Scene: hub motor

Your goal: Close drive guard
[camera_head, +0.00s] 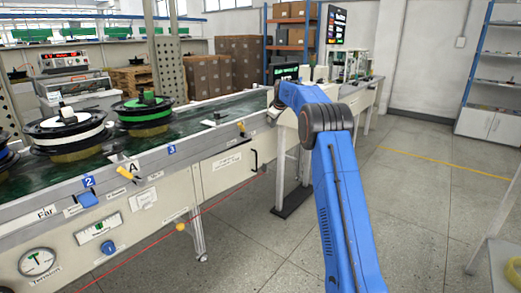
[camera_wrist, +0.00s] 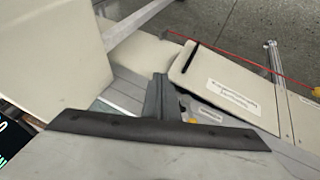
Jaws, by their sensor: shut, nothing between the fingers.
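A cream panel with a black bar handle and a white label, which looks like the drive guard (camera_head: 230,163), is on the front side of the conveyor in the head view. It also shows in the wrist view (camera_wrist: 212,72), on the right. There it lies close to the conveyor side; I cannot tell whether it is fully closed. My gripper (camera_wrist: 160,82) shows in the wrist view as a narrow grey tip, shut and empty, left of the panel and apparently apart from it. In the head view my blue arm reaches the conveyor's far end, and the fingers cannot be made out.
The conveyor (camera_head: 185,150) carries several hub motors (camera_head: 145,112) at the left. A red line (camera_head: 205,212) runs along its front at low height. A cream block (camera_wrist: 50,60) stands close on the left in the wrist view. The floor (camera_head: 425,200) at the right is mostly clear.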

